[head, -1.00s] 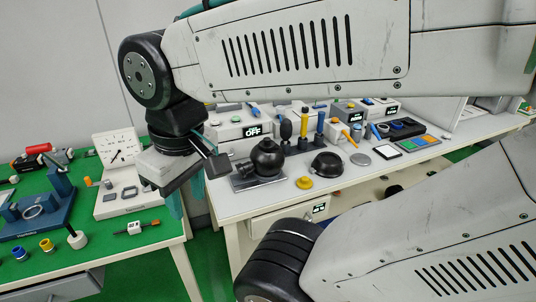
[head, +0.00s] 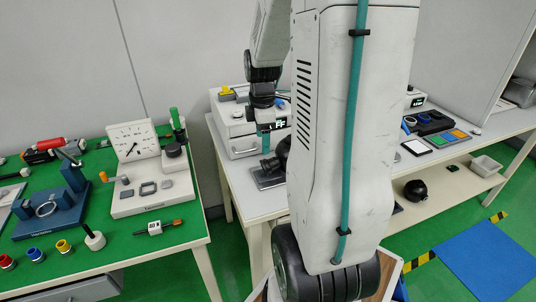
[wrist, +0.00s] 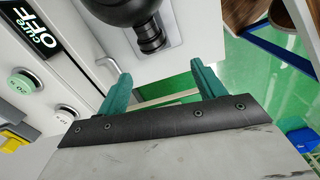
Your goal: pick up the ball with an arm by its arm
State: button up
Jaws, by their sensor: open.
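The black ball with an arm (head: 281,152) stands on a metal plate (head: 268,179) near the left end of the white bench, partly hidden behind my arm in the head view. In the wrist view the ball (wrist: 115,8) is cut off by the top edge, and its short ribbed black arm (wrist: 150,36) points down towards the fingers. My gripper (wrist: 160,88) is open, with its two teal fingers apart and nothing between them. The ribbed arm lies beyond the fingertips, apart from them. In the head view my gripper (head: 266,141) hangs just left of the ball.
A green table (head: 105,215) with gauges and small parts stands at left. Another round black object (head: 417,190) sits on the bench's lower shelf.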

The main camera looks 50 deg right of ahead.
jog(key=n, duration=0.2)
send_over(276, 156)
notch_tip(276, 156, down, 4)
jog(key=shift+w+f, duration=0.1)
jog(key=shift+w, duration=0.05)
notch_tip(276, 156, down, 8)
jog(key=shift+r, duration=0.25)
jog(key=c, duration=1.3)
jog(key=shift+c, duration=0.2)
jog(key=shift+r, duration=0.1)
